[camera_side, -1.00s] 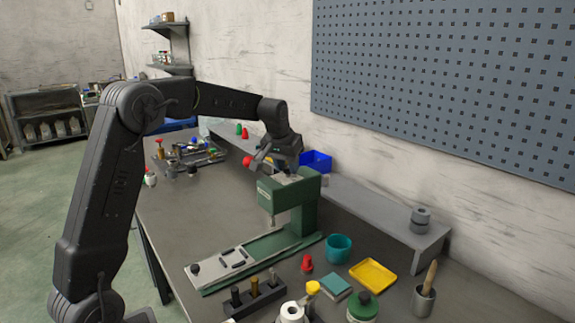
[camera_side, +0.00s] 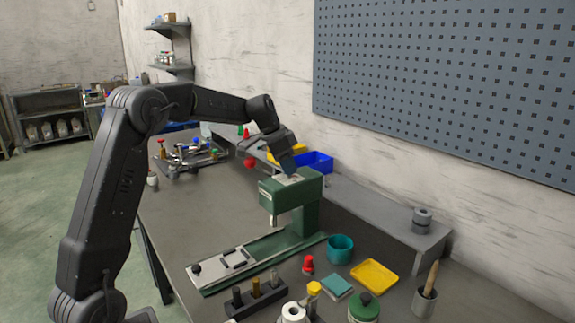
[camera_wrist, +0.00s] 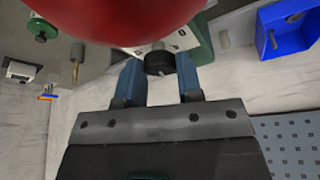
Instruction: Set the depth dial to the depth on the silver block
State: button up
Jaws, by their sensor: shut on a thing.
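The green press (camera_side: 305,195) stands on the bench, with a pale plate on top of its head. A dark round dial knob (camera_wrist: 160,63) sits between my blue fingers in the wrist view, beside a white marked plate (camera_wrist: 183,40). My gripper (camera_wrist: 160,72) is shut on this knob; in the side view my gripper (camera_side: 290,170) points down onto the press head and hides the knob. The dial's markings are too small to read. I cannot make out a silver block or its depth figure for certain.
A red ball (camera_wrist: 120,18) looms close in the wrist view; it shows left of the press in the side view (camera_side: 250,162). A blue bin (camera_side: 319,162) stands behind the press. A teal cup (camera_side: 340,248), yellow tray (camera_side: 374,276) and black tool holder (camera_side: 257,298) are in front.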

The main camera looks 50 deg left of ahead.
jog(key=shift+m, duration=0.7)
jog(key=shift+g+h, duration=0.3)
jog(key=o, duration=0.9)
jog(key=v, duration=1.3)
jog(key=shift+s+a+r, duration=0.1)
jog(key=shift+s+r, duration=0.1)
jog(key=shift+r, duration=0.15)
